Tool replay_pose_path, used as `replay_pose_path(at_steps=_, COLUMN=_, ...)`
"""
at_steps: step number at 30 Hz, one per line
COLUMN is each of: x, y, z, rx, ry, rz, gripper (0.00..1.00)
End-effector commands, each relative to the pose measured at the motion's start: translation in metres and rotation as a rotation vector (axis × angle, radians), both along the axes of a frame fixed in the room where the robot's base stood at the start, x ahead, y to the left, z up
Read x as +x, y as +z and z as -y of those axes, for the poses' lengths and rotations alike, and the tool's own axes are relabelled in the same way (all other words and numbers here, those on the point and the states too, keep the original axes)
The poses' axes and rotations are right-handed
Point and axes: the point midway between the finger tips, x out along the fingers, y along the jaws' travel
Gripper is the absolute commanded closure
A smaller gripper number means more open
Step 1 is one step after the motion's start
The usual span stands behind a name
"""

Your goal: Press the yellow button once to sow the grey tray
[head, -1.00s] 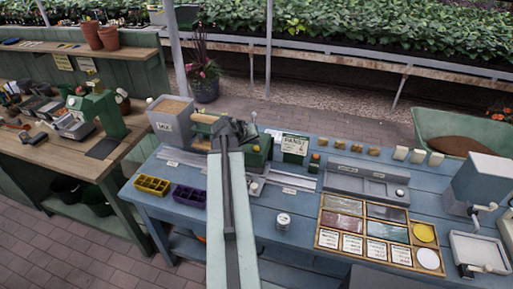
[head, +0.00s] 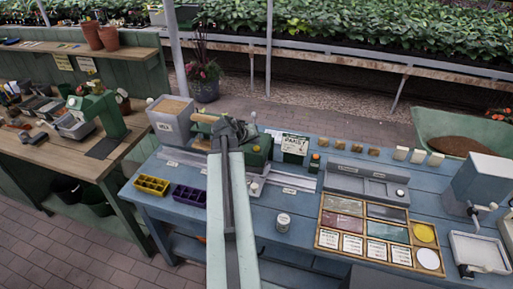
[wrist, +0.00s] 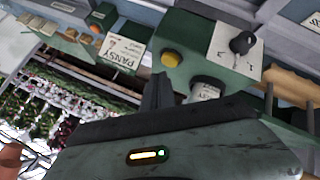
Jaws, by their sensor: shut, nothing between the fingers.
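The yellow button (wrist: 172,58) sits on the green machine (wrist: 218,45) in the wrist view, beside a dark key-like knob on a white plate. My gripper (wrist: 158,88) is shut and empty, with its dark fingertips just short of the button in that picture; contact does not show. In the head view, my gripper (head: 234,130) is over the green machine (head: 258,150) on the blue table and covers part of it. The yellow button is not clear there. I cannot make out a grey tray at the machine; my arm hides part of that area.
A yellow tray (head: 152,186) and a purple tray (head: 188,196) lie left of my arm. A grey bin (head: 170,122) and a PANSY sign (head: 294,147) stand on either side of the machine. A small white tin (head: 283,222) stands to the right.

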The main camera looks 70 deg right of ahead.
Motion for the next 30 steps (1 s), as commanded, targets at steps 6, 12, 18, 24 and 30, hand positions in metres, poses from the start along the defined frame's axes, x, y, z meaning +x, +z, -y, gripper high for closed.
replay_pose_path(at_steps=6, x=0.0, y=-0.001, z=0.0, rx=0.0, ry=0.0, rz=0.0, gripper=1.0)
replay_pose_path(at_steps=12, x=0.0, y=-0.009, z=0.0, rx=0.0, ry=0.0, rz=0.0, gripper=1.0)
replay_pose_path(at_steps=18, x=0.0, y=-0.008, z=0.0, rx=0.0, ry=0.0, rz=0.0, gripper=1.0)
replay_pose_path(at_steps=24, x=0.0, y=-0.009, z=0.0, rx=0.0, ry=0.0, rz=0.0, gripper=1.0)
replay_pose_path(at_steps=30, x=0.0, y=-0.011, z=0.0, rx=0.0, ry=0.0, rz=0.0, gripper=1.0)
